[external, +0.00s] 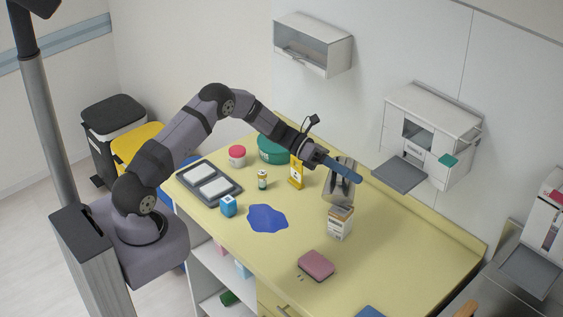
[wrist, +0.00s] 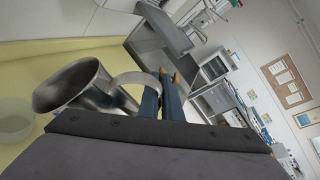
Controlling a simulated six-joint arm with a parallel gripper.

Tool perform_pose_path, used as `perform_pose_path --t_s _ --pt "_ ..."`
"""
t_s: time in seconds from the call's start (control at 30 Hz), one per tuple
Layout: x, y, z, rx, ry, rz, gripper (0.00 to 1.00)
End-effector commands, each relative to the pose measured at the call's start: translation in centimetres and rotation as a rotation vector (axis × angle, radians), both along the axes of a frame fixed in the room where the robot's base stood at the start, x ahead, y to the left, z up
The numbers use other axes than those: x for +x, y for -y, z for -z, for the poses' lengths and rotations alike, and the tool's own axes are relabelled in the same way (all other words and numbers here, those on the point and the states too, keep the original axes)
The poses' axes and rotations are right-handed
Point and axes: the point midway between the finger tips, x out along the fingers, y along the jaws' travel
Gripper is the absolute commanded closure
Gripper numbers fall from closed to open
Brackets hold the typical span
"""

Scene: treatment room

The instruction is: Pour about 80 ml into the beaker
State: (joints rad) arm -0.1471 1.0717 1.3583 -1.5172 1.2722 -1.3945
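A shiny metal jug (external: 338,190) is at the end of my arm, over the yellow counter; it shows larger in the wrist view (wrist: 80,88), its wide mouth towards the left and its handle towards my fingers. My gripper (external: 345,170), with blue fingers (wrist: 162,98), is at the handle and looks shut on it. Whether the jug's base touches the counter is unclear. A pale translucent vessel (wrist: 14,120), probably the beaker, stands at the left edge of the wrist view, beside the jug's mouth. I cannot make it out in the external view. Any liquid inside the jug is hidden.
A blue patch (external: 267,218) and pink case (external: 316,265) lie nearer. Wall cabinets (external: 430,125) hang behind.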

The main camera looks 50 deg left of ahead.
Motion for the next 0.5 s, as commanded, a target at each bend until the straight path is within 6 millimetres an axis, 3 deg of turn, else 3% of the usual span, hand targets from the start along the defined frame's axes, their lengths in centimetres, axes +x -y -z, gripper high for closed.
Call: perform_pose_path --t_s 0.5 --pt "0.78 -0.50 -0.32 -0.056 -0.081 -0.001 1.00"
